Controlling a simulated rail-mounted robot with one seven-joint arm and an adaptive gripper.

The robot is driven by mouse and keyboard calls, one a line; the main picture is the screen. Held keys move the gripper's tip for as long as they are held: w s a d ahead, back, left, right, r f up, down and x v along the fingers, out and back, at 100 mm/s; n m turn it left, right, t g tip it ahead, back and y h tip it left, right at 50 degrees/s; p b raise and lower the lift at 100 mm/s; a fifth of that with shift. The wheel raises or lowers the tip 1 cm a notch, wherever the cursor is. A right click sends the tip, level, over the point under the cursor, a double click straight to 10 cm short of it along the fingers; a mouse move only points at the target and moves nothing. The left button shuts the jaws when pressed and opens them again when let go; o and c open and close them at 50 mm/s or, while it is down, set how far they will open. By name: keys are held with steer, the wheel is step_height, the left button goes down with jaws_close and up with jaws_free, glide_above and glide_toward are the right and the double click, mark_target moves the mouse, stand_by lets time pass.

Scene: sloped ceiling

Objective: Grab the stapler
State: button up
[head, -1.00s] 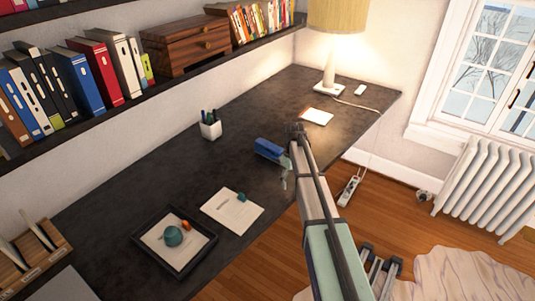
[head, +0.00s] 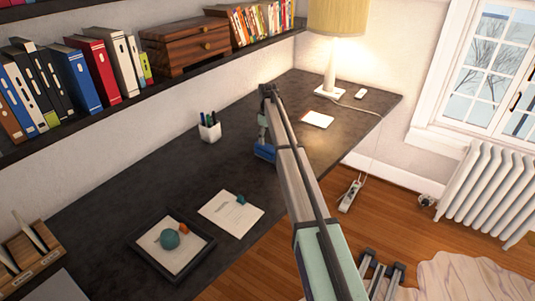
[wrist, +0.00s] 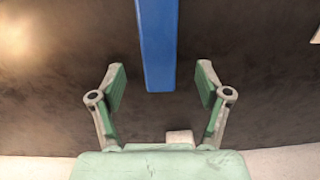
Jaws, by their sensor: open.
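The blue stapler (head: 264,152) lies on the dark desk (head: 200,175), partly hidden behind my arm in the head view. In the wrist view the stapler (wrist: 158,45) shows as a long blue bar coming down from the top edge, its near end just ahead of the gap between my fingers. My gripper (wrist: 160,80) is open, with one green-padded finger on each side of the stapler's line. Neither finger visibly touches it. In the head view the arm hides most of the gripper.
A white pen cup (head: 210,131) stands behind and left of the stapler. A paper sheet (head: 231,213) and a black tray (head: 172,246) lie toward the front left. A lamp (head: 331,60) and a small notepad (head: 317,119) are to the right. A shelf (head: 150,92) runs above.

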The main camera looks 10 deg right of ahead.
mark_target(267, 153)
steer(key=shift+w+f+p, duration=0.1)
steer(key=shift+f+p, duration=1.7)
steer(key=shift+f, duration=2.9)
jaws_close()
